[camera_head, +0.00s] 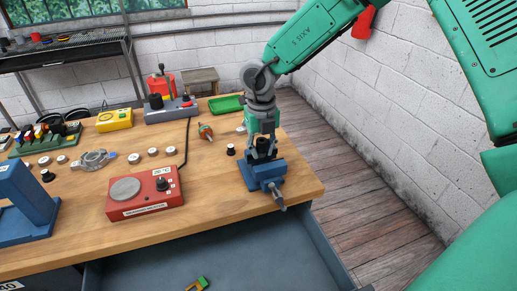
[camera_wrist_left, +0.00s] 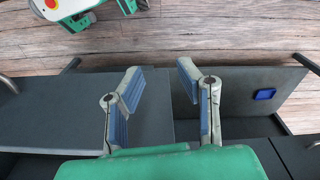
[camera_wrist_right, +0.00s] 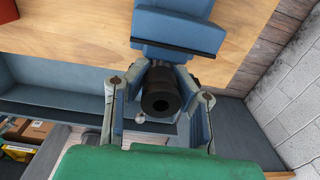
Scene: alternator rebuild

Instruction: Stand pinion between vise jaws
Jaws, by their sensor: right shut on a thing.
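The blue vise (camera_head: 250,181) stands at the right front corner of the wooden bench, its screw handle toward the front edge. My right gripper (camera_head: 263,148) is directly over it, pointing down. In the right wrist view its fingers are shut on a dark, round pinion (camera_wrist_right: 161,92) with a hole in its end. A blue vise body and jaw (camera_wrist_right: 175,28) show just beyond the pinion. I cannot tell whether the pinion touches the jaws. My left gripper (camera_wrist_left: 160,75) is open and empty, in the left wrist view only, above grey surfaces.
A red box with a round plate (camera_head: 146,195) stands left of the vise. A small black-and-white part (camera_head: 231,150) and a red-green part (camera_head: 206,132) lie near it. A green tray (camera_head: 226,104) is behind. An open drawer (camera_head: 215,262) juts out below the front edge.

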